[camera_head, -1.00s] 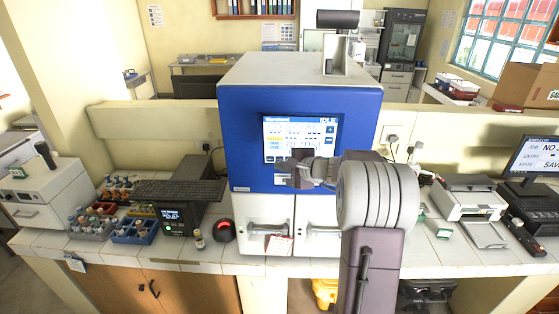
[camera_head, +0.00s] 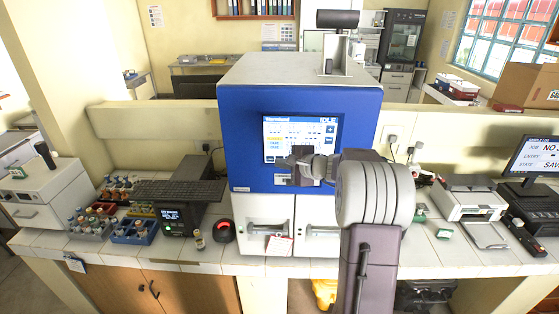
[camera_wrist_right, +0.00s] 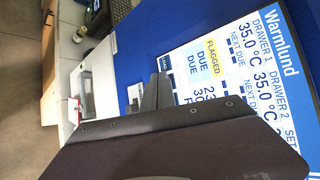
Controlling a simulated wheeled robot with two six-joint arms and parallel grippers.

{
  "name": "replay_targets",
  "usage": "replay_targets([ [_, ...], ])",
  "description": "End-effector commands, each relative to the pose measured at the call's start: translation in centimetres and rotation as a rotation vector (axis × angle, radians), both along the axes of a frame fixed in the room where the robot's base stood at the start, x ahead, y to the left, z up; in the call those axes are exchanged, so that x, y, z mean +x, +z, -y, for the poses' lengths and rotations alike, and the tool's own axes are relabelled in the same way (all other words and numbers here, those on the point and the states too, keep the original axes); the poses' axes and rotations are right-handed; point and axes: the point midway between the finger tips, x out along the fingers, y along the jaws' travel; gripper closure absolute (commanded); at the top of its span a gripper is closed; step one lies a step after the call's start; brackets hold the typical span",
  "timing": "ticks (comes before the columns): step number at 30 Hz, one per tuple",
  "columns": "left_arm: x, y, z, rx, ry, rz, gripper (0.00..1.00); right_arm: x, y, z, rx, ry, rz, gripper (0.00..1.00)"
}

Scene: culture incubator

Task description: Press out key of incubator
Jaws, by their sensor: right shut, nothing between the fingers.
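The incubator (camera_head: 230,120) is a blue-fronted cabinet with white lower drawers. Its lit touchscreen (camera_head: 300,130) also shows, turned sideways, in the right wrist view (camera_wrist_right: 235,65), with the name Warmlund, two drawer readings of 35.0 °C, and a FLAGGED label. My right gripper (camera_head: 287,161) is shut and empty at the lower part of the screen. In the wrist view its fingers (camera_wrist_right: 158,92) cover part of the screen's lower edge, close to a key marked LOAD (camera_wrist_right: 165,63). I cannot tell whether they touch the screen. The out key is not readable. My left gripper is not in view.
A keyboard (camera_head: 180,189) and small dark display (camera_head: 173,215) stand left of the incubator, by racks of bottles (camera_head: 133,232). A red-ringed black device (camera_head: 224,230) sits near its lower left. A printer (camera_head: 468,200) and monitor (camera_head: 535,160) are at the right.

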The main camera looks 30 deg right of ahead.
Motion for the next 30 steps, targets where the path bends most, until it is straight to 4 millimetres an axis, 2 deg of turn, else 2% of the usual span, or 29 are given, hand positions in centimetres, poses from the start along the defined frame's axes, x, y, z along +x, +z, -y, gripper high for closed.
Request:
replay_targets([
  [13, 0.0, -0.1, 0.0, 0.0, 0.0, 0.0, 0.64, 0.1, 0.0, 0.1, -0.001, 0.0, 0.0, 1.0],
  [21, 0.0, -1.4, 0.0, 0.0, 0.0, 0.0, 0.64, -0.9, -0.2, -0.5, -0.002, 0.0, 0.001, 1.0],
  [30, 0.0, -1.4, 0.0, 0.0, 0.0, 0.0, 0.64, -1.1, 0.0, -0.7, -0.001, 0.0, 0.0, 1.0],
])
